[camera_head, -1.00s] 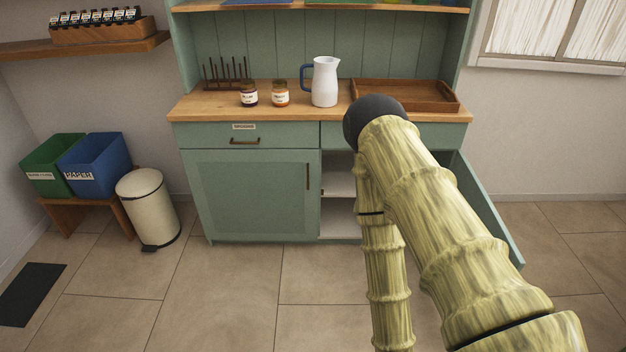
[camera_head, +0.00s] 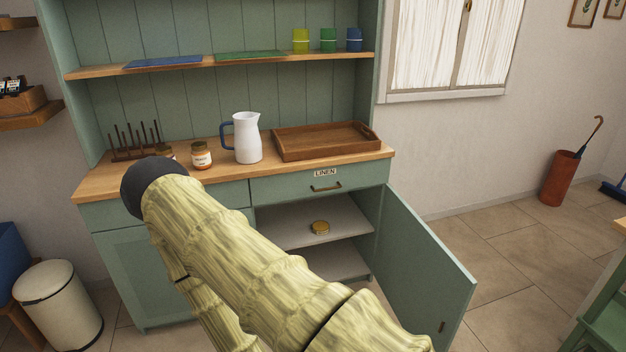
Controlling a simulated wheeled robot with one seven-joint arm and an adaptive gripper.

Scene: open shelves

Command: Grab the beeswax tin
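My arm reaches across the lower left and middle of the view, in front of the closed left door. My gripper itself cannot be made out in this view.
On the counter stand a peg rack (camera_head: 135,142), a jar (camera_head: 201,157), a white jug (camera_head: 248,138) and a wooden tray (camera_head: 326,140). A bin (camera_head: 57,305) stands at left.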

